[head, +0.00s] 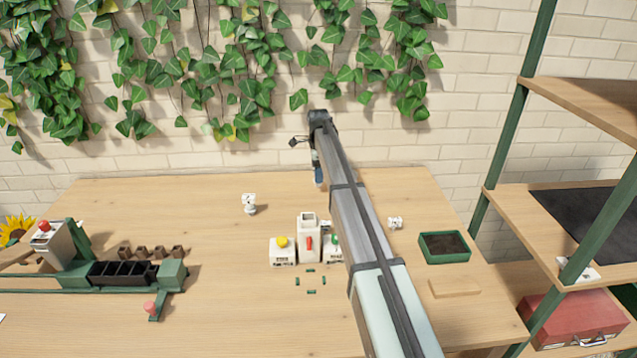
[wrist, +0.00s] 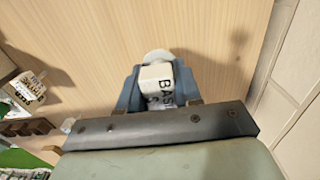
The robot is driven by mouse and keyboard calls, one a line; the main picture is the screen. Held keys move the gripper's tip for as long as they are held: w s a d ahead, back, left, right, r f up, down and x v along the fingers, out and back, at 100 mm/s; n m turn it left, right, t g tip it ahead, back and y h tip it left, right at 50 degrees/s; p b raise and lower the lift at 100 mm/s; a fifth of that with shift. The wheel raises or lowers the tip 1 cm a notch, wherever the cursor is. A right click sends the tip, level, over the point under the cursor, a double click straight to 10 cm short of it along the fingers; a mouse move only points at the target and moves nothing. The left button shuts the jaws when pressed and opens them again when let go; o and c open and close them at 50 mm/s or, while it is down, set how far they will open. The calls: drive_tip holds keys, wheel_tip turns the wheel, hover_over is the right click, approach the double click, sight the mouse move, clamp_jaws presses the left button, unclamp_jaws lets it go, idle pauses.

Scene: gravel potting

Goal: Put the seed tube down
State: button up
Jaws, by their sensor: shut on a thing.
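My gripper (wrist: 157,92) is shut on a white seed tube (wrist: 158,76) with dark lettering, of which "BAS" is readable. The tube sits between the two blue fingers, with a round pale end beyond it over bare wood. In the head view my gripper (head: 318,174) hangs at the end of the arm near the table's back edge. The tube is not clearly visible there, and I cannot tell whether it touches the table.
Small white labelled items stand left (head: 249,203) and right (head: 395,222) of my arm. A white device (head: 309,238) with coloured buttons is at front centre. A green soil tray (head: 444,247) is on the right, a black cell tray (head: 122,274) on the left. The back-left table is clear.

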drive_tip(key=shift+f, duration=1.8)
drive_tip(key=shift+f, duration=0.15)
drive_tip(key=o, duration=1)
wheel_tip(320, 180, up, 12)
drive_tip(key=shift+r, duration=0.2)
